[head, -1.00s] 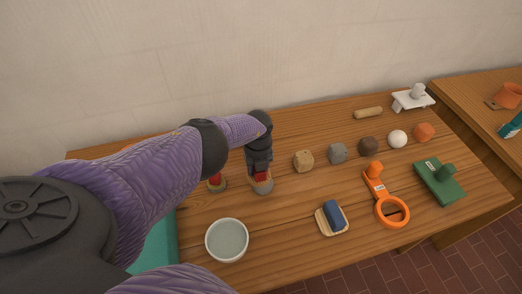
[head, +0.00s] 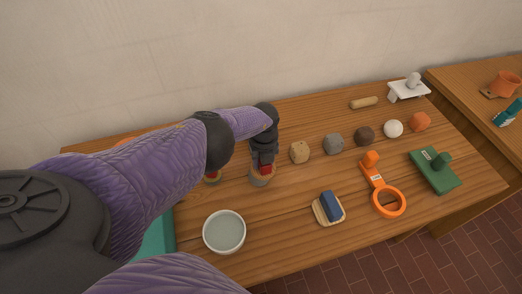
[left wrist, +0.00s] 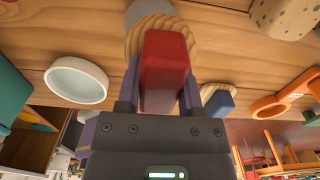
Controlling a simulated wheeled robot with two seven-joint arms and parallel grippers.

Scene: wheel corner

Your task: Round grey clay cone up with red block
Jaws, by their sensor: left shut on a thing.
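My left gripper (head: 265,164) is shut on the red block (left wrist: 164,70), which stands out between its fingers in the left wrist view. In the head view the red block (head: 266,170) is right at the grey clay cone (head: 260,181); I cannot tell whether they touch. The cone is low and mostly hidden by the gripper and block. In the left wrist view a grey part of it (left wrist: 148,10) shows at the top edge, beside a round pale wooden piece (left wrist: 188,36) behind the block. My right gripper is not in view.
A white bowl (head: 224,232) stands in front. Another red piece (head: 212,176) shows beside my arm. A blue block on a wooden rest (head: 331,206), an orange ring tool (head: 389,201), a green tool (head: 436,170) and several clay lumps (head: 334,144) lie to the right.

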